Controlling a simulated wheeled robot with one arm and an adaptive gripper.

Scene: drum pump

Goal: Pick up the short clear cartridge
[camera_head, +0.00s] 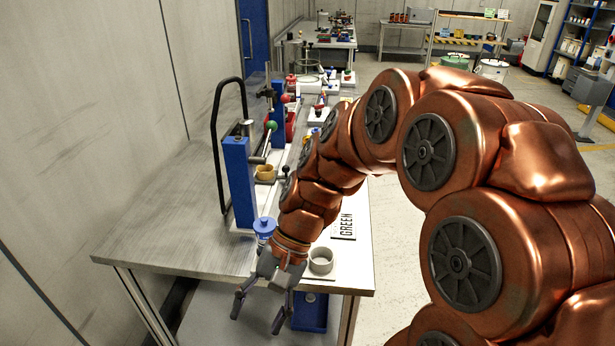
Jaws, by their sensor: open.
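A short, pale, hollow cylinder (321,261) stands upright near the front right corner of the steel table, below the GREEN label. It may be the short clear cartridge, but I cannot tell if it is see-through. My gripper (257,319) is open and empty, its fingers pointing down in front of the table's front edge. The pale cylinder is just right of my gripper's wrist in the picture, apart from the fingers. My arm hides part of the table's right side.
A blue-capped item (264,227) stands behind my gripper. A blue post (239,183) with a black hoop handle and a tan cup (265,173) are farther back. The table's left half (165,225) is bare. A blue item (310,312) sits below the tabletop.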

